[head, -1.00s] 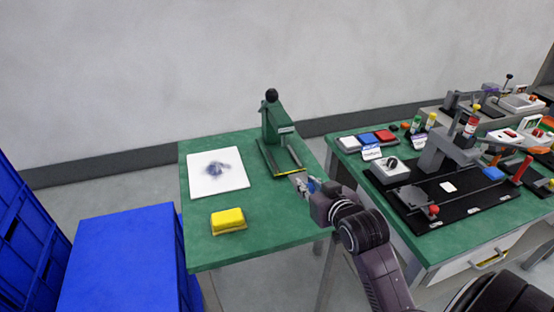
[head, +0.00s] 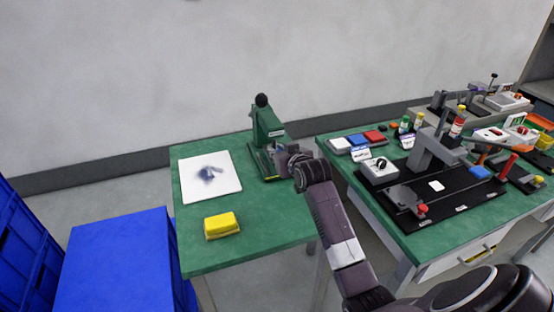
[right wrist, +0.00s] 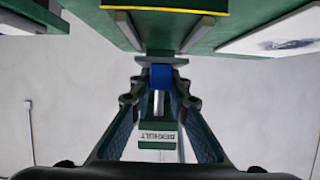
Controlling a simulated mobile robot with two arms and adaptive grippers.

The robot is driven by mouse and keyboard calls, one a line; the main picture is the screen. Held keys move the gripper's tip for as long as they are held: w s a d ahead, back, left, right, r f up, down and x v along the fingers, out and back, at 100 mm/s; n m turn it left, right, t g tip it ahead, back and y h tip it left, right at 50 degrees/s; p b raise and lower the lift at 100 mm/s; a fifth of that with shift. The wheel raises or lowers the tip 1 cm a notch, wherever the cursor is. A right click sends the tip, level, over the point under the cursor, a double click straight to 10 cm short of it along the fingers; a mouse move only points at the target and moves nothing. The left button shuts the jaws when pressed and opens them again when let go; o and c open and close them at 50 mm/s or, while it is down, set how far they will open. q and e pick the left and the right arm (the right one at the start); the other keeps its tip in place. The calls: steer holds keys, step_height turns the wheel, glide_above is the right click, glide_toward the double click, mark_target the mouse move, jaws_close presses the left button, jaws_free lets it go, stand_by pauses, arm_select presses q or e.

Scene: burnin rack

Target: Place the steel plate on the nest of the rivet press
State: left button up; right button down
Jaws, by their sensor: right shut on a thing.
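The green rivet press (head: 266,125), with a black ball on top, stands at the back right of the left green table. My right gripper (head: 279,156) is at the press's base, beside its front right. It also shows in the right wrist view (right wrist: 160,78), its fingers closed together on a blue piece with a narrow grey edge (right wrist: 160,58) beyond it. That grey edge seems to be the steel plate, seen nearly edge-on. In the head view the plate and the nest are mostly hidden by the gripper. Whether the plate touches the nest cannot be told. My left gripper is not in view.
A white sheet with a dark smudge (head: 190,185) and a yellow block (head: 222,225) lie on the left table (head: 265,225). A second green table (head: 425,245) with a black fixture board and several parts stands to the right. A blue crate (head: 120,255) stands at front left.

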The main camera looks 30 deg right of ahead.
step_height(320, 180, down, 3)
steer(key=shift+f, duration=0.1)
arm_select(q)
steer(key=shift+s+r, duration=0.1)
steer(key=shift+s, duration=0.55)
arm_select(e)
steer(key=shift+f, duration=0.1)
steer(key=shift+f, duration=0.15)
steer(key=c, duration=2.1)
jaws_free()
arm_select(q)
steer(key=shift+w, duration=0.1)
